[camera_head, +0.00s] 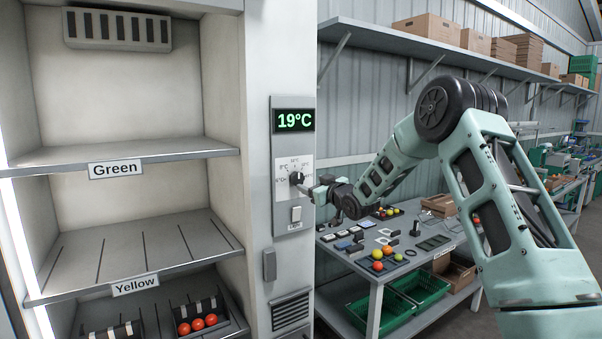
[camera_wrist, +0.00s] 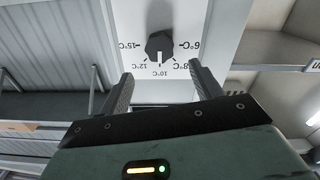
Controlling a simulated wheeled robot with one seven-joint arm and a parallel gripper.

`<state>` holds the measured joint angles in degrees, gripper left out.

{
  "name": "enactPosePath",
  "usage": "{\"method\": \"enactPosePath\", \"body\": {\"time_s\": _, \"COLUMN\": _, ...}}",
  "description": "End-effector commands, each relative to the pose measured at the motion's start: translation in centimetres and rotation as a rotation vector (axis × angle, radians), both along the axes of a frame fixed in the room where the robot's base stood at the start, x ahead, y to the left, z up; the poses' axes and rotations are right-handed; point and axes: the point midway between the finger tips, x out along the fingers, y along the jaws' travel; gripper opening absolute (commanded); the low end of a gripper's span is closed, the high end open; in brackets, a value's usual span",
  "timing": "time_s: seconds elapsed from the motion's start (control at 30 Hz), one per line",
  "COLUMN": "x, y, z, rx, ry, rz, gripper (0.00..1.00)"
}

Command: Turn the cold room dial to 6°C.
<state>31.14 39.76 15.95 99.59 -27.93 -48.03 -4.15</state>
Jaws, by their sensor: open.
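The cold room dial (camera_head: 296,178) is a dark knob on a white scale plate, on the grey panel beside the shelves. It also shows upside down in the wrist view (camera_wrist: 159,45), with marks 6, 8, 10, 12 and 15°C around it. Its white pointer line points at 10°C. The display (camera_head: 294,121) above it reads 19°C in green. My gripper (camera_head: 312,190) is in front of the dial, to its right in the head view. In the wrist view my gripper (camera_wrist: 160,71) is open, one finger on each side below the knob, and neither visibly touches it.
A white switch (camera_head: 296,214) sits below the dial. Open shelves (camera_head: 120,150) stand to the left, with red tomatoes in a tray low down. A table (camera_head: 372,268) with tomatoes and small items stands right of the panel, below my arm.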

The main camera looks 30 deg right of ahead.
Motion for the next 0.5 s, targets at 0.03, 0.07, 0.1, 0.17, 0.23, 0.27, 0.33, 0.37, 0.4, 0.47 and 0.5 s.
{"method": "enactPosePath", "body": {"time_s": 0.03, "x": 1.1, "y": 0.1, "z": 0.4, "rx": 0.002, "ry": 0.000, "rz": 0.001, "gripper": 0.64}}
{"method": "enactPosePath", "body": {"time_s": 0.07, "x": 1.7, "y": 0.1, "z": 0.4, "rx": 0.002, "ry": 0.000, "rz": 0.001, "gripper": 0.64}}
{"method": "enactPosePath", "body": {"time_s": 0.1, "x": 2.5, "y": 0.1, "z": 0.4, "rx": 0.002, "ry": 0.000, "rz": 0.001, "gripper": 0.64}}
{"method": "enactPosePath", "body": {"time_s": 0.17, "x": 3.6, "y": 0.2, "z": 0.4, "rx": 0.002, "ry": 0.001, "rz": 0.001, "gripper": 0.64}}
{"method": "enactPosePath", "body": {"time_s": 0.23, "x": 4.7, "y": 0.2, "z": 0.3, "rx": 0.002, "ry": 0.000, "rz": 0.000, "gripper": 0.64}}
{"method": "enactPosePath", "body": {"time_s": 0.27, "x": 5.2, "y": 0.2, "z": 0.3, "rx": 0.001, "ry": 0.001, "rz": 0.000, "gripper": 0.64}}
{"method": "enactPosePath", "body": {"time_s": 0.33, "x": 6.0, "y": 0.2, "z": 0.3, "rx": 0.001, "ry": 0.000, "rz": 0.000, "gripper": 0.64}}
{"method": "enactPosePath", "body": {"time_s": 0.37, "x": 6.3, "y": 0.3, "z": 0.3, "rx": 0.001, "ry": 0.000, "rz": 0.000, "gripper": 0.64}}
{"method": "enactPosePath", "body": {"time_s": 0.4, "x": 6.7, "y": 0.2, "z": 0.2, "rx": 0.001, "ry": 0.000, "rz": 0.000, "gripper": 0.64}}
{"method": "enactPosePath", "body": {"time_s": 0.47, "x": 7.1, "y": 0.2, "z": 0.2, "rx": 0.000, "ry": 0.001, "rz": 0.000, "gripper": 0.64}}
{"method": "enactPosePath", "body": {"time_s": 0.5, "x": 7.3, "y": 0.2, "z": 0.1, "rx": 0.000, "ry": 0.001, "rz": 0.000, "gripper": 0.64}}
